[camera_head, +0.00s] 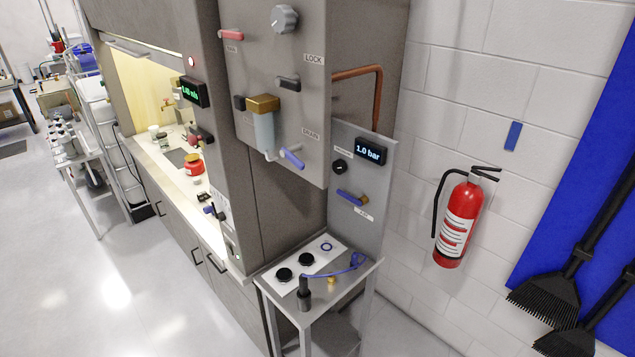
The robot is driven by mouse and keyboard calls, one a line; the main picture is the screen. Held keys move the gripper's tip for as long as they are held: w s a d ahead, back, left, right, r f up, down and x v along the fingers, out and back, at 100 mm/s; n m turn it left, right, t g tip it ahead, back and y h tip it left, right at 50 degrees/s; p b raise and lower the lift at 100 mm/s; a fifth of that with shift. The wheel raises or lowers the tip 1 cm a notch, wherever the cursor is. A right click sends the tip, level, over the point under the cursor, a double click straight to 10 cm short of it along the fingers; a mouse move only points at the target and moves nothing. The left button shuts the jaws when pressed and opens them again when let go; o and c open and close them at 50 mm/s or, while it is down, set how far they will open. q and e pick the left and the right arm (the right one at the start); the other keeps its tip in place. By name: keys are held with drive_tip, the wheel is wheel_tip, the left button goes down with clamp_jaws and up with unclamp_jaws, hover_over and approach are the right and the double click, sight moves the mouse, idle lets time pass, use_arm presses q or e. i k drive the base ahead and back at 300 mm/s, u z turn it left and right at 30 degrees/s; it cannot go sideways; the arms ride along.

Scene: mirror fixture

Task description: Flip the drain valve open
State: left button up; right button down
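The drain valve has a short blue lever (292,158), which sits at the lower part of the grey upright panel (300,95), just under a label reading DRAIN (310,135). The lever slants down to the right. It is beside a pale fitting (270,155) under a clear bowl (264,132) with a brass-coloured top (263,104). Neither of my grippers shows in the head view, and nothing touches the lever.
A second blue lever (350,197) is on a lower panel under a 1.0 bar display (370,150). A small metal table (340,290) holds black knobs and a blue hose (345,267). A fire extinguisher (457,220) hangs on the wall at right. Open floor (120,280) lies at left.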

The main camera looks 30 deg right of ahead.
sight(284, 152)
drive_tip(key=k, duration=0.3)
drive_tip(key=z, duration=0.75)
